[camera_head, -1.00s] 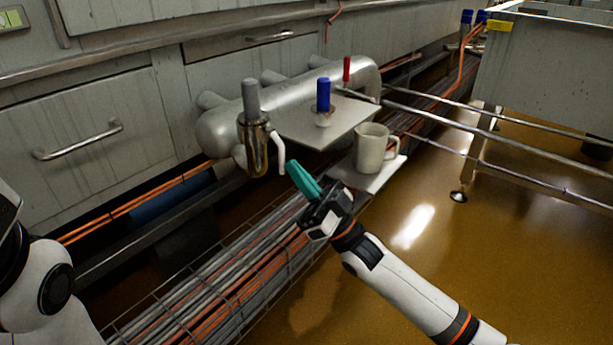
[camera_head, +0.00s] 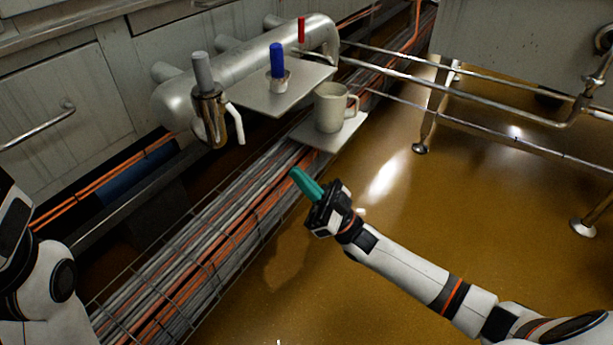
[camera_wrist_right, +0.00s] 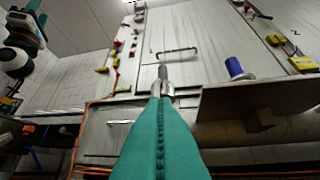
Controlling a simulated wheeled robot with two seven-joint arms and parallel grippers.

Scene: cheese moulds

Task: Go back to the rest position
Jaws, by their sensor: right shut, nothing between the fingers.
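My right gripper (camera_head: 307,184) has teal fingers and comes in from the lower right in the head view. Its fingers are closed together with nothing between them. It is in the air in front of and below the small plate with the mug, apart from both. In the right wrist view the closed teal fingers (camera_wrist_right: 160,110) point toward the grey-handled valve. Of my left arm only white links show at the left edge of the head view; its gripper is out of view.
A beige mug (camera_head: 331,108) stands on a small plate (camera_head: 345,136). Behind are a larger plate (camera_head: 262,99), a blue-handled valve (camera_head: 277,62), a grey-handled valve (camera_head: 208,105) with a white spout, and a red handle (camera_head: 301,30). A cable tray (camera_head: 215,240) runs below.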

